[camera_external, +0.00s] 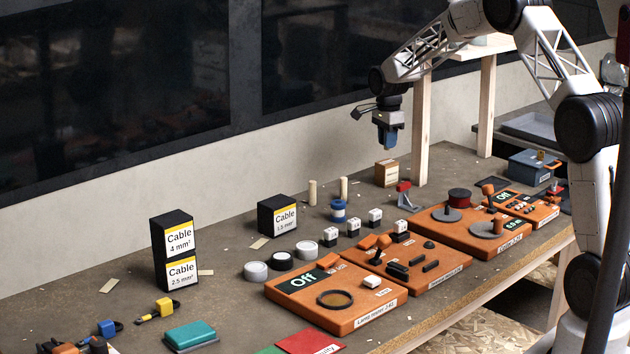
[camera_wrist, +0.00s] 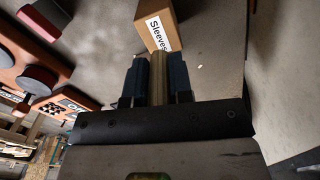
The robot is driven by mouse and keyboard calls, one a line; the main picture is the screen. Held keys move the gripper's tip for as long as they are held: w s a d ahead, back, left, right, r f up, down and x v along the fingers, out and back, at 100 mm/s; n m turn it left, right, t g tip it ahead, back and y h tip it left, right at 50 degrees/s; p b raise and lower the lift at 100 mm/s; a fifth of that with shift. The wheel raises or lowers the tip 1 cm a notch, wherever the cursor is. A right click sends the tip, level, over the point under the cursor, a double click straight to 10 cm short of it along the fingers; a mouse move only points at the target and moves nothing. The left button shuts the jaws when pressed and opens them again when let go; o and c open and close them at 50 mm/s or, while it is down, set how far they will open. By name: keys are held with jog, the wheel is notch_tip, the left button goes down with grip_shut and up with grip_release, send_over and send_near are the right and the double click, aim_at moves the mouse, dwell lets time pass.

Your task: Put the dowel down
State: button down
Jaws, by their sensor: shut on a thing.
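My gripper (camera_external: 387,143) hangs above the back of the bench, pointing down, over the cardboard sleeves box (camera_external: 386,173). In the wrist view its two blue fingers are shut on a light wooden dowel (camera_wrist: 159,72) that sits between them. In the external view the held dowel is hidden by the fingers. The sleeves box also shows in the wrist view (camera_wrist: 160,25), just beyond the fingertips; I cannot tell the exact gap. Two similar wooden dowels, a left one (camera_external: 312,193) and a right one (camera_external: 343,188), stand upright on the bench to the left.
A wooden shelf post (camera_external: 422,130) rises close to the right of my gripper. A red-and-grey piece (camera_external: 404,196) and a blue-and-white spool (camera_external: 338,211) stand in front. Orange panels (camera_external: 470,232) fill the bench's front. Bare bench lies around the standing dowels.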

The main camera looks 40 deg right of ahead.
jog(key=shift+f, duration=1.75)
jog(key=shift+f, duration=0.15)
jog(key=c, duration=1)
grip_release()
notch_tip(320, 180, up, 12)
jog(key=shift+r, duration=0.15)
jog(key=shift+r, duration=0.1)
